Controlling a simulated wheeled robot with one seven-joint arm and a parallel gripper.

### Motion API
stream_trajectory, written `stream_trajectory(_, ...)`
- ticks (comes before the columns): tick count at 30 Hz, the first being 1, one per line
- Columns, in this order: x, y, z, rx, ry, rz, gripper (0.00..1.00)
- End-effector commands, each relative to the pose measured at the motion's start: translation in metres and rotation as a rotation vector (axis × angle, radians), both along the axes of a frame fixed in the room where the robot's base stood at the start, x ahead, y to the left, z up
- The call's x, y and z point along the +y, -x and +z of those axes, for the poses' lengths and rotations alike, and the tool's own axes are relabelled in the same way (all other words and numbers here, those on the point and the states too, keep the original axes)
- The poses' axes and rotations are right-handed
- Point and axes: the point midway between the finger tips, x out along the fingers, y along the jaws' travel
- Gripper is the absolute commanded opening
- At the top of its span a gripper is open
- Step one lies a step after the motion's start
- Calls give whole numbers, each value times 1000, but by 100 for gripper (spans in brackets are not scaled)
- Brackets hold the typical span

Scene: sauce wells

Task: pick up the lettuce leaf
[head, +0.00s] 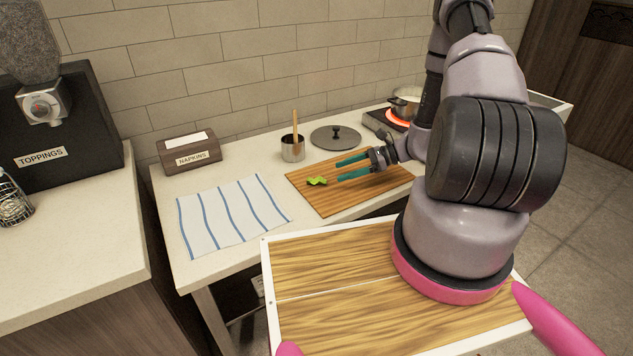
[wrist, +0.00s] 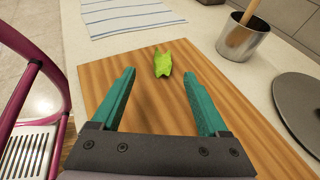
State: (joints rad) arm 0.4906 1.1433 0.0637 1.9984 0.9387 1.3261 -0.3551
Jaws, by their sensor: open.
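The lettuce leaf (head: 317,181) is a small bright green piece lying near the left end of the wooden cutting board (head: 320,203). In the wrist view the leaf (wrist: 163,63) lies ahead of my fingertips, about midway between them, with bare board (wrist: 155,110) between the fingers. My gripper (head: 338,170) has two teal fingers, spread apart and empty, over the board. It also shows in the wrist view (wrist: 158,72). The fingers do not touch the leaf.
A striped cloth (head: 232,215) lies left of the board. Behind the board stand a metal cup (head: 292,153) with a wooden handle and a dark lid (head: 336,138). A pot (head: 404,104) stands by a glowing burner at the back right. A napkin box (head: 190,152) is at the back left.

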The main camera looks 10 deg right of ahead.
Motion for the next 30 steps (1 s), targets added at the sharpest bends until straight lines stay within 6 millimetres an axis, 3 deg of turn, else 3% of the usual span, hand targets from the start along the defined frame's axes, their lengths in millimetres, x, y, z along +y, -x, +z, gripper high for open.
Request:
stream_trajectory(18, 66, -20, -29, 0, 2, 4, 78)
stream_trajectory(27, 71, -21, -31, -1, 2, 2, 78)
stream_trajectory(28, 71, -21, -31, -1, 2, 2, 74)
stream_trajectory(30, 71, -21, -31, -1, 2, 2, 47)
